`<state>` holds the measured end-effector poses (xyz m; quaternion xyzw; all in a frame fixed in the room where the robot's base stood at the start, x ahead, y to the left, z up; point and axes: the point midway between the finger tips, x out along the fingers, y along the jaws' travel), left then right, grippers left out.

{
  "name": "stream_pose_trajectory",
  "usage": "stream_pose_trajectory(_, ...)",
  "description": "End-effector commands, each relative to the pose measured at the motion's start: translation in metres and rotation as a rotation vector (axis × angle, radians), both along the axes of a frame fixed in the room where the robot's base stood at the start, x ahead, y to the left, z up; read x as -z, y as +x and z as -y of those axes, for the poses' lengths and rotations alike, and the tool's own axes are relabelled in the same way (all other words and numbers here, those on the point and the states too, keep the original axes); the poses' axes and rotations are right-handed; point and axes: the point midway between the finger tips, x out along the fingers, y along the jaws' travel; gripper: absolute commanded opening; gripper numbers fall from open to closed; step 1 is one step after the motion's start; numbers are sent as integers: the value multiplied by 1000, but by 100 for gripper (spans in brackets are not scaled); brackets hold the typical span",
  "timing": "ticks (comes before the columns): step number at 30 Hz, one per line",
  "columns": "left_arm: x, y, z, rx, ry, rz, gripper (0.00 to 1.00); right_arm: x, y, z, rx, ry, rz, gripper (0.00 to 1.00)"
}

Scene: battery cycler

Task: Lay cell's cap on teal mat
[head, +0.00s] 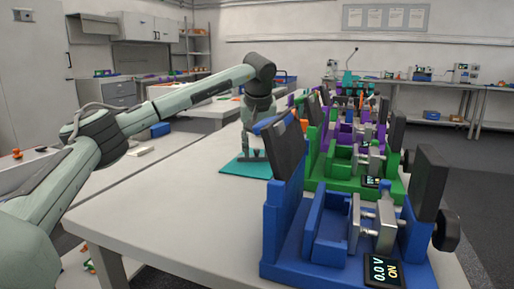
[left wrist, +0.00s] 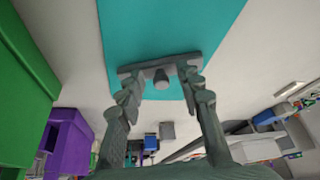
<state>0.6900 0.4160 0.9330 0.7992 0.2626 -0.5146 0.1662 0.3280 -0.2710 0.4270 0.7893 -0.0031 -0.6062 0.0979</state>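The cell's cap is a grey bar with a short round knob (left wrist: 161,77). It shows in the left wrist view against the teal mat (left wrist: 170,30), near the mat's edge, and appears to lie on it. My left gripper (left wrist: 160,82) has its fingers spread on either side of the knob, with a visible gap on both sides. In the head view my left gripper (head: 253,155) points down, low over the teal mat (head: 236,168); the cap is too small to make out clearly there. My right gripper is not in view.
A blue cycler station (head: 325,235) with a display reading 0.0 V ON stands at the right front of the table. A green station (head: 340,178) and a purple one (head: 345,133) stand behind it. The white tabletop (head: 170,215) left of the stations is clear.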

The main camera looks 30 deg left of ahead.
Motion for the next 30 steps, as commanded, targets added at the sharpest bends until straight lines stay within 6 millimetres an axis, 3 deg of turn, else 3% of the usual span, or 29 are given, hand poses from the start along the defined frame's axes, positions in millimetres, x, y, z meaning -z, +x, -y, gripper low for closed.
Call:
stream_pose_trajectory(8,-10,-2,2,0,0,1,36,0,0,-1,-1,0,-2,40)
stream_pose_trajectory(21,-89,-31,24,1,0,4,36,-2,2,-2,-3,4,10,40)
stream_pose_trajectory(30,-111,-40,30,0,0,0,36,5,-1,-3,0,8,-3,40)
